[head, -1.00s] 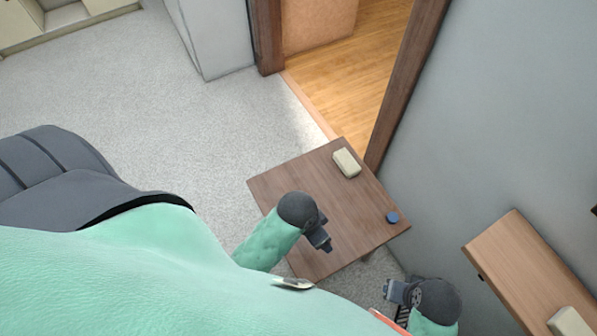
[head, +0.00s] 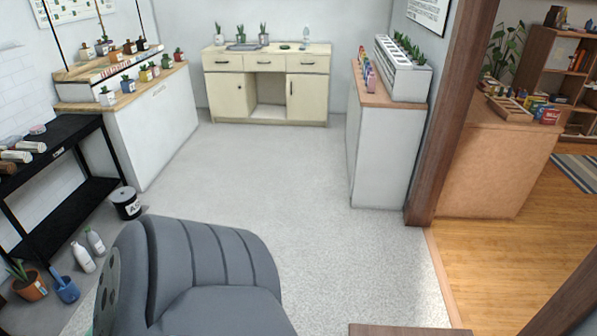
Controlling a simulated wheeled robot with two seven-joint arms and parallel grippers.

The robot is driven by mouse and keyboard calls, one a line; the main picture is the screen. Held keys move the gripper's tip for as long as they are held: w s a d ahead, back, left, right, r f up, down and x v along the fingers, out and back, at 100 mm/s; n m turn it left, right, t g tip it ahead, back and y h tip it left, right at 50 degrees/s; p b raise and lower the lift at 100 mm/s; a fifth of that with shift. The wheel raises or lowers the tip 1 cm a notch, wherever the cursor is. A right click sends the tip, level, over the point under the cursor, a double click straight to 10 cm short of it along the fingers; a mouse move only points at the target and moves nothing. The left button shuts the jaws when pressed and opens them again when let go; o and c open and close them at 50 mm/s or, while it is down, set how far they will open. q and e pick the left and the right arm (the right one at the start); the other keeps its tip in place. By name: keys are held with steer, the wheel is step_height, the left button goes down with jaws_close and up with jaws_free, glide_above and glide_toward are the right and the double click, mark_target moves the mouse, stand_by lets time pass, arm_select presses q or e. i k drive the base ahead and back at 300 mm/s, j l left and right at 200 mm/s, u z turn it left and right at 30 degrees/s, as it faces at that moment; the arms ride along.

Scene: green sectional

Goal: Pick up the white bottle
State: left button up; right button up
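A white bottle (head: 83,258) is at the lower left of the head view, low down beside the black shelf. A second pale bottle (head: 95,240), greyish-white, is just behind it to the right. I cannot tell which of the two the task means. Neither of my grippers is in view, so their state is hidden.
A grey ribbed seat (head: 215,285) fills the lower middle. A black shelf (head: 60,130) is on the left, with a black bucket (head: 126,203), a blue container (head: 66,289) and a potted plant (head: 30,287) nearby. The carpet (head: 290,180) ahead is clear.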

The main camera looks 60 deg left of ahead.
mark_target(80, 252)
steer(key=u, duration=3.65)
steer(key=i+j, duration=0.1)
steer(key=i, duration=0.25)
steer(key=i+j, duration=0.15)
steer(key=i, duration=0.15)
